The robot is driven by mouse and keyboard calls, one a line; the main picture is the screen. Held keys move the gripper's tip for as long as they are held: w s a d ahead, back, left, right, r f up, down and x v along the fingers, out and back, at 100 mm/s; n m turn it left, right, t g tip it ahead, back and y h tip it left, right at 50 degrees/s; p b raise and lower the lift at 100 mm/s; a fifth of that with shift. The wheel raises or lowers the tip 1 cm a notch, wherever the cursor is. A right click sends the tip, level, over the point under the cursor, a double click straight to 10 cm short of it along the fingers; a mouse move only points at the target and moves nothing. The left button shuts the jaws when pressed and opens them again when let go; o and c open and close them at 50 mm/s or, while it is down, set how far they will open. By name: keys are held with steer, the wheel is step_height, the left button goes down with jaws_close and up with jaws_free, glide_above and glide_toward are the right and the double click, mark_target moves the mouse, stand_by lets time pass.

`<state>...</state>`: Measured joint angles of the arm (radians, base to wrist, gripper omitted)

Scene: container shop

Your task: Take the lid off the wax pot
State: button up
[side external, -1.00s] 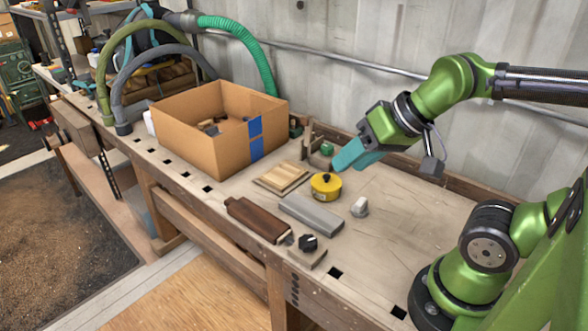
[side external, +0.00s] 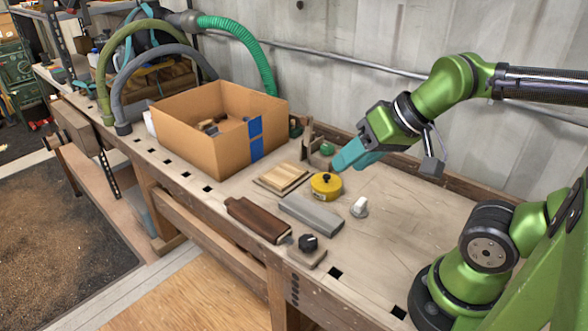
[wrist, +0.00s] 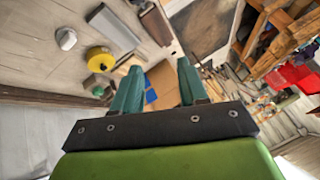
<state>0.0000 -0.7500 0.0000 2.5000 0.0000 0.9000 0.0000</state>
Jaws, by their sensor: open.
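The wax pot (side external: 326,191) is a squat yellow tin with a yellow lid and a black knob (side external: 326,179) on top. It stands upright on the workbench with the lid on. It also shows in the wrist view (wrist: 100,60), left of the fingers. My gripper (side external: 347,158) has teal fingers and is above and behind the pot, a little to its right, not touching it. In the wrist view my gripper (wrist: 157,75) is open with nothing between its fingertips.
A cardboard box (side external: 205,146) with blue tape stands left of the pot. The bench at right is clear.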

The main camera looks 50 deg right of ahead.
steer(key=o, duration=1.1)
steer(key=g+h, duration=0.2)
steer(key=g, duration=0.5)
glide_above(327, 175)
steer(key=f, duration=1.4)
steer(key=shift+w+a+f, duration=0.1)
steer(key=shift+w+f, duration=0.1)
steer(key=shift+f, duration=0.05)
steer(key=shift+s+f, duration=0.15)
steer(key=shift+f, duration=3.05)
